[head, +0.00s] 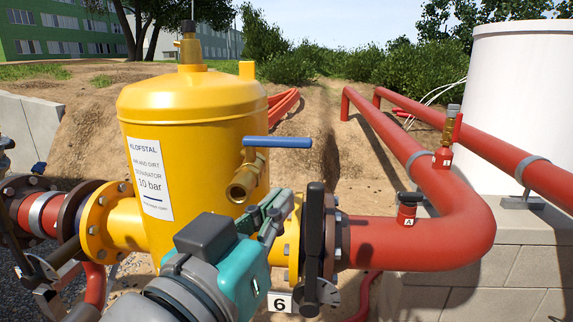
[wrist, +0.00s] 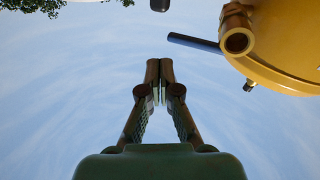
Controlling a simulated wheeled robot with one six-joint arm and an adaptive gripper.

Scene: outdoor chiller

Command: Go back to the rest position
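My gripper (head: 274,212) is in the lower middle of the head view, in front of the yellow air and dirt separator (head: 198,100). In the wrist view my gripper (wrist: 160,72) points up at the sky with its two fingertips together and nothing between them. The separator (wrist: 285,45) shows at the upper right there, with its brass outlet (wrist: 237,40) and blue lever (wrist: 193,42) apart from the fingers. In the head view the blue lever (head: 277,142) lies roughly level above the brass valve (head: 246,178). My wrist hides part of the separator's lower side.
Red pipes (head: 430,240) run to the right, with a capped fitting labelled A (head: 408,208). A black upright handle (head: 314,235) stands close right of my gripper. A sign 6 (head: 280,302) is below. A white tank (head: 515,100) stands at right.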

